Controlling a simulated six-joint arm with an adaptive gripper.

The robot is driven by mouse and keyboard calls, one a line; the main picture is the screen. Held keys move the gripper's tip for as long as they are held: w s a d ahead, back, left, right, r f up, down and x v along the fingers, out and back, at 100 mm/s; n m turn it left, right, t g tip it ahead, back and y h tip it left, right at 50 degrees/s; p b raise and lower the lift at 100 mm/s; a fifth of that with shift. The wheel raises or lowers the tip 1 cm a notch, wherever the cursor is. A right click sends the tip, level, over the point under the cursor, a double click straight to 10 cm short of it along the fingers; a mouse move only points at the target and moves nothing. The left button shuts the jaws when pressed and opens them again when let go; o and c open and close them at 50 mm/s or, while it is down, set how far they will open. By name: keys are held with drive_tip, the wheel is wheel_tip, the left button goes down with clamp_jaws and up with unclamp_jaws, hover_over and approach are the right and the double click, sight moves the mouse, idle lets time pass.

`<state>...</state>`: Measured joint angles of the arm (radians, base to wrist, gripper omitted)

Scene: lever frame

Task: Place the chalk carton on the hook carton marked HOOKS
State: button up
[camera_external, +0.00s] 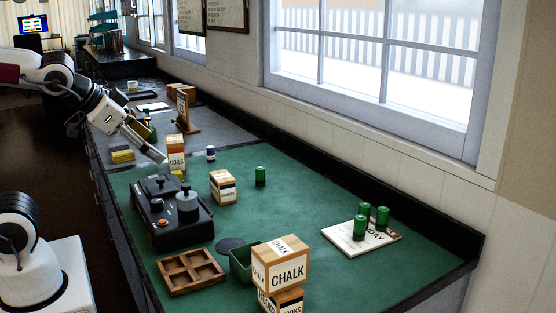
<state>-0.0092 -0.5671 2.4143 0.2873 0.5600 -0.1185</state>
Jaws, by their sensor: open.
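The chalk carton (286,274), a tan and white box marked CHALK, sits on top of the hook carton (291,301) near the front of the green bench. Only part of the hook carton shows beneath it, with its HOOKS lettering partly covered and cut by the bottom edge. The chalk carton looks upright and slightly turned relative to the lower one. My gripper (158,156) is open, well away from both cartons, up and to the left near the COILS carton. No object shows in it, though its fingertips are small here.
The COILS carton (176,152) stands near my gripper. A black device (178,222), a wooden tray (191,271), a green bin (241,263) and a small carton (223,187) are nearby. Green cylinders stand on a booklet (345,240) at right.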

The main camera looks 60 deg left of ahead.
drive_tip(key=s+d+f+g+h, duration=0.1)
drive_tip(key=s+d+f, duration=0.1)
drive_tip(key=s, duration=0.3)
drive_tip(key=s+d+f+g+h, duration=0.1)
drive_tip(key=s+d+f+g, duration=0.1)
drive_tip(key=s, duration=0.4)
drive_tip(key=shift+d+f+n, duration=0.2)
drive_tip(key=shift+f+n, duration=0.1)
drive_tip(key=shift+f, duration=0.15)
drive_tip(key=shift+s, duration=0.1)
